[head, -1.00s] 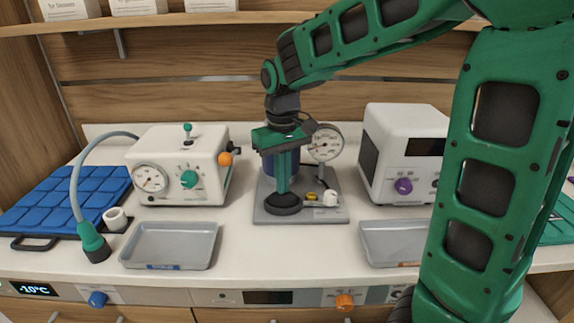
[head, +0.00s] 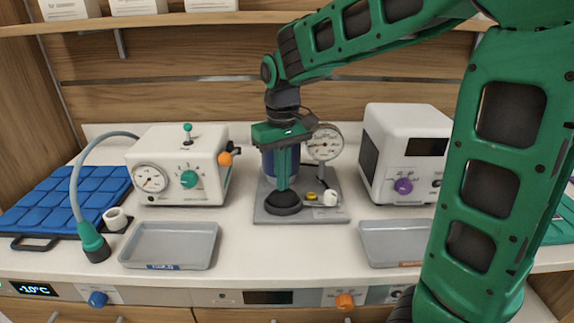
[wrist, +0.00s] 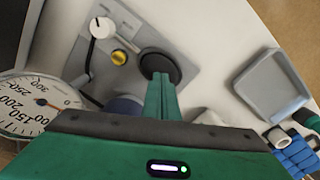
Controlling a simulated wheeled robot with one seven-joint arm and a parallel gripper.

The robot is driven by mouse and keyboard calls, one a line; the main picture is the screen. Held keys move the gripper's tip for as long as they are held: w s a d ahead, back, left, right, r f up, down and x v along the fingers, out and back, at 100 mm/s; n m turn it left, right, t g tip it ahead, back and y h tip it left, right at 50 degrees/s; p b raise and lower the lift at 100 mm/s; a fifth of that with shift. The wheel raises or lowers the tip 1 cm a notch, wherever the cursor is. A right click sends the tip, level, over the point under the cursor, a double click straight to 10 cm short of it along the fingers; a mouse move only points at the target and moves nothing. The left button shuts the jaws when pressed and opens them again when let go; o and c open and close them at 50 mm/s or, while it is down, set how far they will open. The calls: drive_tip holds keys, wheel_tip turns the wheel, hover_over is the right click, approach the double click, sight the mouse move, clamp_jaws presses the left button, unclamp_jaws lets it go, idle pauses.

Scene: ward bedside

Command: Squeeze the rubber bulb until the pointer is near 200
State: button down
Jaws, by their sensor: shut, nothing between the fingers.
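The black rubber bulb (head: 284,204) sits on the grey base plate of a stand. It also shows in the wrist view (wrist: 161,67). My gripper (head: 283,187) points straight down with its green fingers shut and nothing between them. The fingertips are at the top of the bulb; they look in contact, but a small gap cannot be ruled out. The round white gauge (head: 324,143) stands behind and right of my gripper.
On the plate are a yellow knob (head: 311,196) and a white knob (head: 330,198). A blue cylinder (head: 267,164) stands behind my fingers. White devices stand left (head: 182,165) and right (head: 402,150), with grey trays (head: 168,245) (head: 395,243) in front.

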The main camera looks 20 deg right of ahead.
drive_tip(key=shift+f, duration=0.2)
drive_tip(key=shift+f, duration=0.85)
drive_tip(key=shift+r, duration=1.05)
idle(1.1)
drive_tip(key=shift+f, duration=0.15)
idle(1.4)
idle(0.4)
